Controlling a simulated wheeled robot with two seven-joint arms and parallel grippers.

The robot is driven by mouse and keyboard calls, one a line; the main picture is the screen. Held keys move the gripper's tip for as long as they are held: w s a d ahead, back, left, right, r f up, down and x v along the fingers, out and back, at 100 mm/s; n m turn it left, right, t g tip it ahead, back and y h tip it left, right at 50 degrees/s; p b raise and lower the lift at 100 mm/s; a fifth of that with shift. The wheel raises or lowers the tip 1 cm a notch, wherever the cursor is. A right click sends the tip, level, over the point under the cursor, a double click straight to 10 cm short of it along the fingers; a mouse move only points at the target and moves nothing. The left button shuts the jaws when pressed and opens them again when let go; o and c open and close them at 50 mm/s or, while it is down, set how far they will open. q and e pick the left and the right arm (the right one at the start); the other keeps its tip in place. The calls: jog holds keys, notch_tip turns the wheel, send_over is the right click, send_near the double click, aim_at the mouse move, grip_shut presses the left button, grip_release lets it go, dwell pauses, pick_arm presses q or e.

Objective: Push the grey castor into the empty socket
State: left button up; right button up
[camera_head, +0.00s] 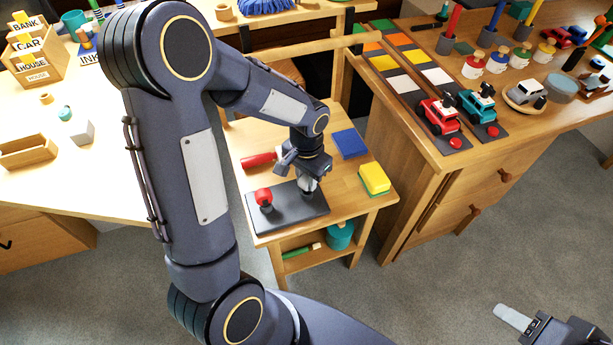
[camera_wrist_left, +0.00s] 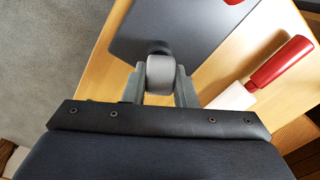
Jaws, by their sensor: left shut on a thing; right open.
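The grey castor (camera_head: 307,184) is between the fingers of my left gripper (camera_head: 306,178), which is shut on it over the right part of a dark board (camera_head: 300,212). The castor's grey wheel also shows in the left wrist view (camera_wrist_left: 161,74), with a black round part (camera_wrist_left: 160,47) just beyond it at the board. I cannot tell whether its stem is in the socket; the fingers and wheel hide that spot. A red castor (camera_head: 264,197) stands upright on the board's left part. My right gripper (camera_head: 517,319) is open and empty at lower right, far from the board.
The board lies on a small wooden table. A red-handled tool (camera_head: 259,160) lies behind it, a blue square (camera_head: 349,143) and a yellow-green sponge (camera_head: 374,179) to the right. A toy-covered cabinet (camera_head: 440,150) stands at right, a white-topped desk (camera_head: 60,185) at left.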

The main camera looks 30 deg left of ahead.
aim_at(306, 177)
pick_arm(q)
jog(key=shift+f+b, duration=0.4)
jog(key=shift+f, duration=0.05)
dwell(0.3)
jog(key=o, duration=1.1)
jog(key=shift+c, duration=0.2)
jog(key=shift+r, duration=0.1)
notch_tip(306, 177, up, 7)
jog(key=shift+r+p, duration=0.1)
jog(key=shift+p, duration=0.85)
jog(key=shift+r, duration=0.25)
